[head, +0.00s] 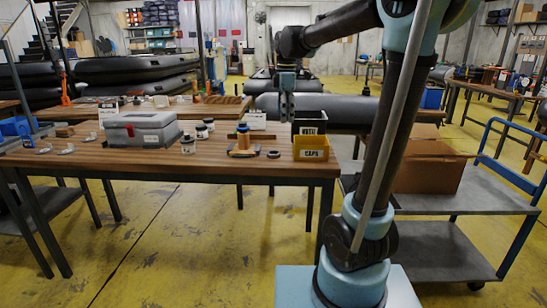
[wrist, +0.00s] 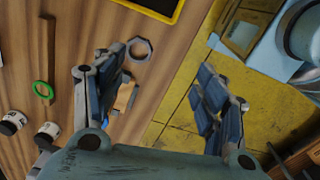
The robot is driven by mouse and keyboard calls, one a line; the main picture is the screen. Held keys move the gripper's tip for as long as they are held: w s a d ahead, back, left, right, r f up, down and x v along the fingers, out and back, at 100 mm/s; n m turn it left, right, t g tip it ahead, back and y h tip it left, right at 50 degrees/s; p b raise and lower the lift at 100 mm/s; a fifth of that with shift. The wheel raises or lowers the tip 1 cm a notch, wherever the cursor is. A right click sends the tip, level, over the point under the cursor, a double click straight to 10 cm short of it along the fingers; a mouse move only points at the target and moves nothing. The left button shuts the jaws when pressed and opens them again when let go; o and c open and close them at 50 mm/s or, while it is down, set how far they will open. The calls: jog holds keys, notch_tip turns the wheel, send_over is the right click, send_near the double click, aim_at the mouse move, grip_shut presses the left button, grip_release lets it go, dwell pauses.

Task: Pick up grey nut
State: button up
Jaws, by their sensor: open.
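The grey nut (wrist: 139,49) is a faceted ring lying flat on the wooden table, near its edge. In the head view it is a small dark ring (head: 273,154) between a wooden piece and the yellow bin. My gripper (wrist: 162,85) is open and empty, its two blue-padded fingers wide apart. In the wrist view the nut lies just beyond the left finger, apart from it. In the head view my gripper (head: 287,108) hangs above the table, near the black bin; its fingertips are hard to make out.
A yellow bin (head: 311,154) labelled CAPS and a black bin (head: 310,116) stand right of the nut. A wooden piece with a blue top (head: 242,141), jars (head: 188,146) and a grey toolbox (head: 142,135) stand left. A cart (head: 438,244) carries a cardboard box (head: 428,174).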

jog(key=w+a+n, duration=0.3)
jog(key=w+a, duration=0.1)
jog(key=f, duration=1.6)
jog(key=shift+s+a+f, duration=0.1)
jog(key=shift+a+f, duration=0.1)
jog(key=c, duration=0.9)
